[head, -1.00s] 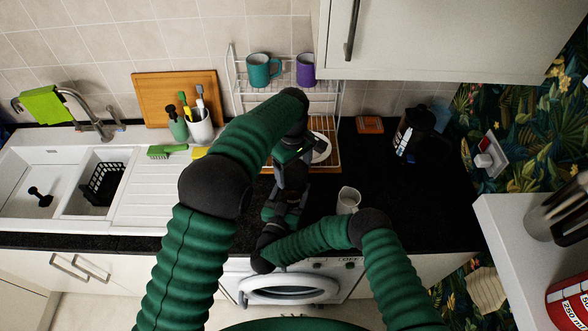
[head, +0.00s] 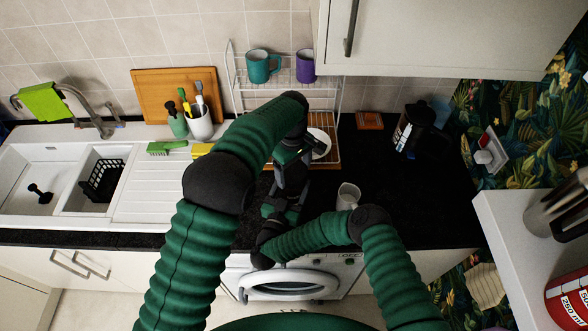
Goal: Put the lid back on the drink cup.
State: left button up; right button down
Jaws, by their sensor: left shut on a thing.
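My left gripper (head: 287,178) points down over the dark counter in front of the dish rack. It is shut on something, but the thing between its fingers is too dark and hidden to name. My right gripper (head: 283,208) is just below it in the picture, close to it or touching; its fingers are hard to make out. A pale cup (head: 348,196) stands upright on the counter to the right of both grippers; I cannot tell if it is the drink cup. A lid cannot be made out for sure. A white round thing (head: 320,143) lies behind my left gripper, partly hidden.
The dish rack (head: 340,100) holds a teal mug (head: 262,66) and a purple mug (head: 305,66). A dark kettle (head: 418,130) stands at the back right. The sink (head: 30,185) is on the left. The counter right of the pale cup is clear.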

pick_arm(q)
jog(key=shift+f, duration=0.45)
